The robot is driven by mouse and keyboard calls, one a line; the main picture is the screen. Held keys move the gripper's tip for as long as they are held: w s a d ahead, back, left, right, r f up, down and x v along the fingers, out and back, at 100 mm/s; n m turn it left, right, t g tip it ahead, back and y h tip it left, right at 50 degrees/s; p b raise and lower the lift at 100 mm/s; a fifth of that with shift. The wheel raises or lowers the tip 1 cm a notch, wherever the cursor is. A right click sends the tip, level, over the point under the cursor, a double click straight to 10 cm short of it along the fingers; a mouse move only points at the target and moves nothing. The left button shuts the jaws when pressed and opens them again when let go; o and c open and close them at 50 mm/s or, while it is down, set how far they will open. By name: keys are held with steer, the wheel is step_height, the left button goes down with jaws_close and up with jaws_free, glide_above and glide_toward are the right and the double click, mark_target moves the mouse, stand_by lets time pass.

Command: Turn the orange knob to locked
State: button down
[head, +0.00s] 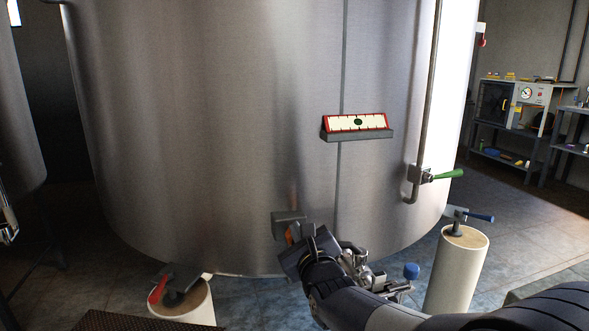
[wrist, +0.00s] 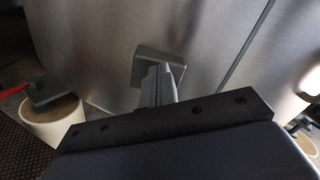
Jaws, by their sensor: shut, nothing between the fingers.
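The orange knob (head: 290,235) is low on the front of the steel tank. Only a small orange sliver of it shows in the head view, below a grey mount (head: 287,217). My gripper (head: 299,245) covers the rest, so the knob's setting cannot be read. In the wrist view the shut fingers (wrist: 162,84) point at the grey mount (wrist: 158,64).
A green-handled valve (head: 445,175) and a blue-handled valve (head: 472,215) are to the right. A red-handled valve (head: 158,289) sits on a pale post (head: 195,305) at lower left.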

steer(key=shift+f, duration=0.2)
steer(key=shift+r, duration=0.4)
steer(key=b+v, duration=0.1)
steer(key=v, duration=0.5)
steer(key=shift+b, duration=0.3)
steer(key=shift+r, duration=0.15)
